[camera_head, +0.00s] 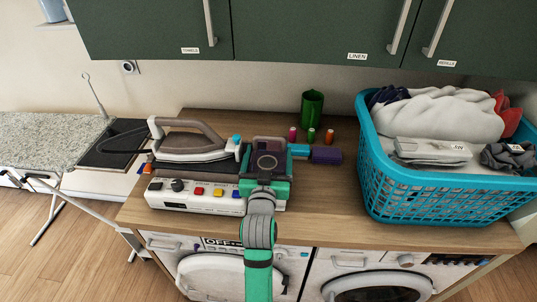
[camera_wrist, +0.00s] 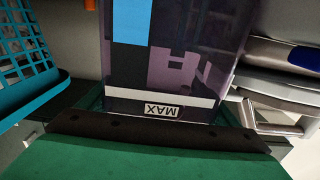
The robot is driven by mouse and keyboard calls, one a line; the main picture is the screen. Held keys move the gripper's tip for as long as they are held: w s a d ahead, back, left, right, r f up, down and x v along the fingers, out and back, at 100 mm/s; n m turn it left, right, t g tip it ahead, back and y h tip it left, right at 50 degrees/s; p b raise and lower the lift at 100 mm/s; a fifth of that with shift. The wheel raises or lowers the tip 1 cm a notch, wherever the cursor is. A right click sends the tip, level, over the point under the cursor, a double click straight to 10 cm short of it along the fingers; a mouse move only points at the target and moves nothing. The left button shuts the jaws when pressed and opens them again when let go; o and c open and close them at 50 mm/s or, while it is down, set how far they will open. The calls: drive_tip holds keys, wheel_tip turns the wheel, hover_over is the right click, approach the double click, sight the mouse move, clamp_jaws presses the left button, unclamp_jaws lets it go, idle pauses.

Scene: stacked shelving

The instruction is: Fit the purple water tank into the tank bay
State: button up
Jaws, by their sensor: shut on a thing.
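The purple water tank (camera_wrist: 175,60) is see-through and dark, with a blue strip and a white band with a MAX label that reads upside down in the wrist view. In the head view its top (camera_head: 269,145) shows just beyond my gripper (camera_head: 266,172), at the right end of the white steam station (camera_head: 195,197). My green gripper is shut on the tank. The tank bay cannot be made out; my gripper and the tank cover that end of the station. I cannot tell whether the tank touches the station.
An iron (camera_head: 190,142) rests on the station, left of the tank. A purple and blue object (camera_head: 325,155) lies just right. A turquoise laundry basket (camera_head: 440,195) fills the counter's right side. Green cabinets (camera_head: 300,30) hang above.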

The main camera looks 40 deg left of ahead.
drive_tip(key=shift+f, duration=1.5)
idle(0.3)
drive_tip(key=shift+r, duration=0.15)
drive_tip(key=shift+r, duration=1.25)
drive_tip(key=shift+s, duration=0.1)
idle(0.4)
drive_tip(key=shift+w+d, duration=0.1)
drive_tip(key=shift+w, duration=0.1)
drive_tip(key=shift+s, duration=0.1)
idle(0.8)
drive_tip(key=shift+f, duration=1.35)
idle(0.3)
